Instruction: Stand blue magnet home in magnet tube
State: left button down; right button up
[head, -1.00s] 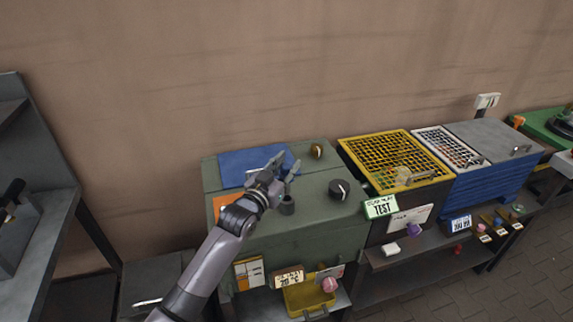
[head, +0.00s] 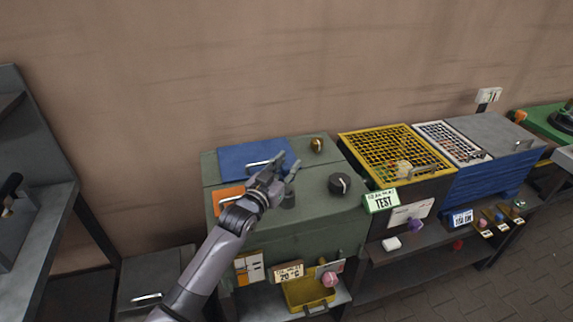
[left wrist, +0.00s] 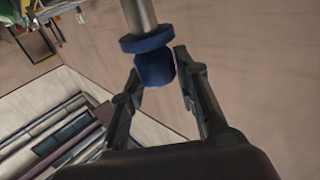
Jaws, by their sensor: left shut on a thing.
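The blue magnet (left wrist: 155,66) shows in the left wrist view as a blue knob and collar with a grey metal rod running up out of the picture. My left gripper (left wrist: 161,66) is shut on the blue knob, one finger on each side. In the head view my left gripper (head: 283,172) is over the green cabinet top, just above the dark magnet tube (head: 289,200). The magnet is too small and covered to make out there. I cannot tell whether its rod is inside the tube. My right gripper is not in view.
The green cabinet (head: 320,215) also carries a blue panel (head: 245,158), a black knob (head: 340,185) and a brass knob (head: 317,145). A yellow grid-topped box (head: 395,152) stands to the right. The wall is close behind.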

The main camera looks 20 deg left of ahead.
pick_arm(q)
jog(key=shift+f+b, duration=1.7)
jog(key=shift+f, duration=0.85)
jog(key=c, duration=1.2)
grip_release()
jog(key=shift+o, duration=0.2)
jog(key=s+a, duration=0.2)
jog(key=s, duration=1)
jog(key=shift+a, duration=0.15)
